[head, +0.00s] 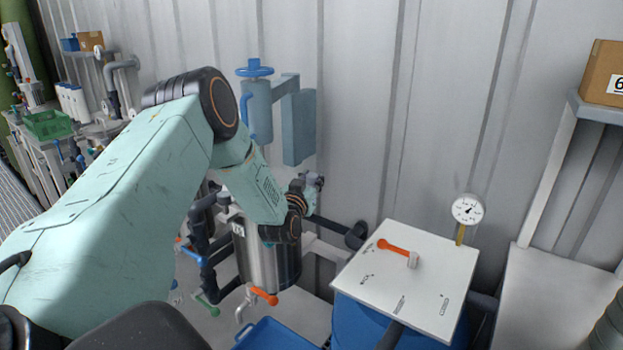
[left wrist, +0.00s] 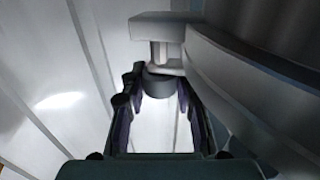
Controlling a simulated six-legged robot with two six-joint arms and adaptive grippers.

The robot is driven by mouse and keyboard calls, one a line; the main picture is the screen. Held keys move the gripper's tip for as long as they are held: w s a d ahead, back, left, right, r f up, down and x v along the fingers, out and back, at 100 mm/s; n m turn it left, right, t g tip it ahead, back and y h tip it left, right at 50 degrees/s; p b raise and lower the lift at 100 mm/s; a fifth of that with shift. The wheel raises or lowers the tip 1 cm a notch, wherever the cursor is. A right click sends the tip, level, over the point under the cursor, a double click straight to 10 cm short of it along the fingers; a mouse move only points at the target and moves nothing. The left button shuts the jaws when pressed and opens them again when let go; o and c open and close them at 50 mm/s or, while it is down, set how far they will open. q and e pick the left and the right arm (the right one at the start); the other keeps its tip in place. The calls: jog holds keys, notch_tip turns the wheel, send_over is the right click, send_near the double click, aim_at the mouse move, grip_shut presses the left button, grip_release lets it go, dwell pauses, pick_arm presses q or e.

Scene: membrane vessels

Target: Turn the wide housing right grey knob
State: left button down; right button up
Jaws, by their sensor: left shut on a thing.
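The wide steel housing (head: 268,258) stands upright below my left arm in the head view. In the left wrist view its large grey curved side (left wrist: 265,85) fills the right. A dark grey round knob (left wrist: 160,87) sits under a light grey bracket on the housing's side. My left gripper (left wrist: 160,100) has a finger on each side of this knob and is shut on it. In the head view my left gripper (head: 309,192) is at the top right of the housing, and the knob is mostly hidden there. My right gripper is not in view.
A white-topped stand (head: 395,280) with an orange lever (head: 397,248) and a gauge (head: 468,209) is to the right. Blue-grey vessels (head: 298,125) with a blue handwheel (head: 254,68) hang behind the gripper. An orange-handled tap (head: 264,296) and a blue tray (head: 275,335) are below.

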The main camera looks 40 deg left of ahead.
pick_arm(q)
jog(key=shift+r, duration=0.1)
jog(key=c, duration=1)
grip_release()
jog(key=v, duration=1.2)
